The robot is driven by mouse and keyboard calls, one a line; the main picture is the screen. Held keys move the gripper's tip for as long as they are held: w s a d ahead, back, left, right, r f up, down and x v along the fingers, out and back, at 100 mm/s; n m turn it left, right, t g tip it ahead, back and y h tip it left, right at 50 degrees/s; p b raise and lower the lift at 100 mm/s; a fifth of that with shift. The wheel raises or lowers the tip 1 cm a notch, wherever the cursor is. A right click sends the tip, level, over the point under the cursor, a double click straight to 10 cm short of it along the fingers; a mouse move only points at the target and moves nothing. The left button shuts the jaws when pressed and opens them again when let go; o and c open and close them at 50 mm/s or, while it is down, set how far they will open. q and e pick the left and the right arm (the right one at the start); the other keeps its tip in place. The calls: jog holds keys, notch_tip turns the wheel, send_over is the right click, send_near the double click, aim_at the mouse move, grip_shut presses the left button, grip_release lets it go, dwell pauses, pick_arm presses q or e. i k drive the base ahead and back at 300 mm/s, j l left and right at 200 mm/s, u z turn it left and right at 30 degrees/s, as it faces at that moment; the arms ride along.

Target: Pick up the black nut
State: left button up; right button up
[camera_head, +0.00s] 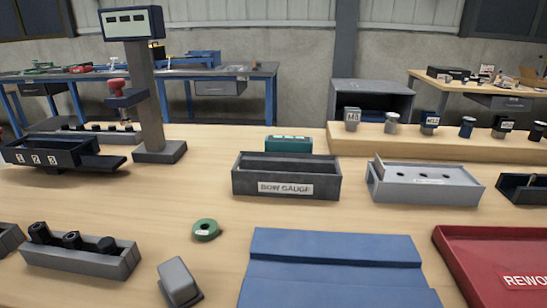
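Neither of my grippers is in the head view. A grey tray (82,265) at the lower left holds dark parts in a row: a taller black part (39,232) at left, a black part like a nut (72,240) in the middle, and a rounded black part (107,245) at right. They stand up above the rim. I cannot tell for certain which of them is the black nut. Their lower ends are hidden by the tray wall.
A green ring (206,230) and a grey block (178,282) lie right of the tray. A blue mat (335,265), a red rework tray (470,260) and a dark "BOW GAUGE" box (285,188) are further right. A post with a display (145,90) stands behind. Bare wood lies between.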

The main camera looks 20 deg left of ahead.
aim_at(73, 239)
jog(key=u, duration=1.8)
jog(key=i+j+z, duration=0.05)
